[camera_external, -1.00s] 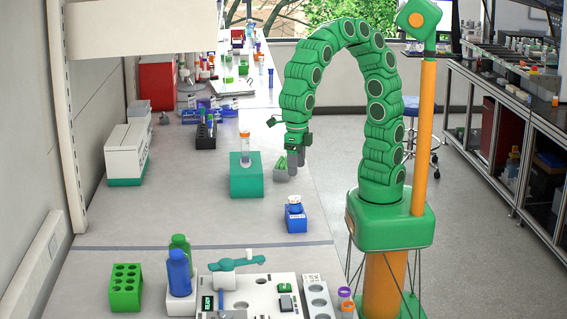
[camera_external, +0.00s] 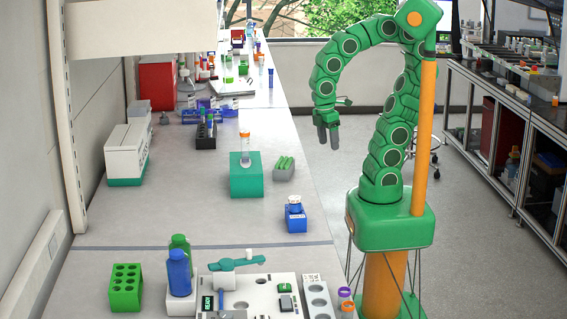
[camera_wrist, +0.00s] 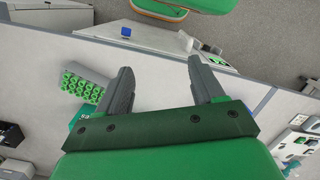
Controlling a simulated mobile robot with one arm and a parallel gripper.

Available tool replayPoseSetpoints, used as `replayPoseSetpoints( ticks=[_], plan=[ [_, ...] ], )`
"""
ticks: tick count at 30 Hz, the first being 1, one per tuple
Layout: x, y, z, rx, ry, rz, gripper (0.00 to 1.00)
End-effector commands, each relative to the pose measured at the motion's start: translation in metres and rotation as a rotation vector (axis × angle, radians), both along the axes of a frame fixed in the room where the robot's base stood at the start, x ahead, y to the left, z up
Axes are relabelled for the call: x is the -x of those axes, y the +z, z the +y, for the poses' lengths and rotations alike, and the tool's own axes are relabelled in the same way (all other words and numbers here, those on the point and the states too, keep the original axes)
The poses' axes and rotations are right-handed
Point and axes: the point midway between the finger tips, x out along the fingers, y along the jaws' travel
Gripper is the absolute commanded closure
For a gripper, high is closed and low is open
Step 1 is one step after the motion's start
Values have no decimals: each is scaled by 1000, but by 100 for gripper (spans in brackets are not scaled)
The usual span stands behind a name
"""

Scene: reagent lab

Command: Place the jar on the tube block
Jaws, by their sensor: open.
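I cannot tell which of these is the tube block. My gripper (camera_external: 331,145) is open and empty, pointing down, to the right of the holder and past the bench edge. Its two fingers (camera_wrist: 162,82) show apart in the wrist view.
A green tube rack (camera_external: 126,288), green and blue bottles (camera_external: 179,272) and a white instrument (camera_external: 262,294) stand at the front. A dark rack (camera_external: 206,136) and white box (camera_external: 128,152) stand left. The bench between is clear.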

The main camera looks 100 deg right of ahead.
Motion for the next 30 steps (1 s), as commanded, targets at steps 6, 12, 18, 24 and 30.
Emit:
replayPoseSetpoints(
  ticks=[6, 12, 18, 24, 30],
  plan=[
    [29, -8, -19, 36, -352, 14, 32],
    [35, -7, -24, 48, -444, 7, 32],
    [35, -7, -24, 46, -441, 3, 32],
    [35, -6, -24, 46, -440, 3, 32],
    [35, -6, -24, 46, -440, 3, 32]
  ],
)
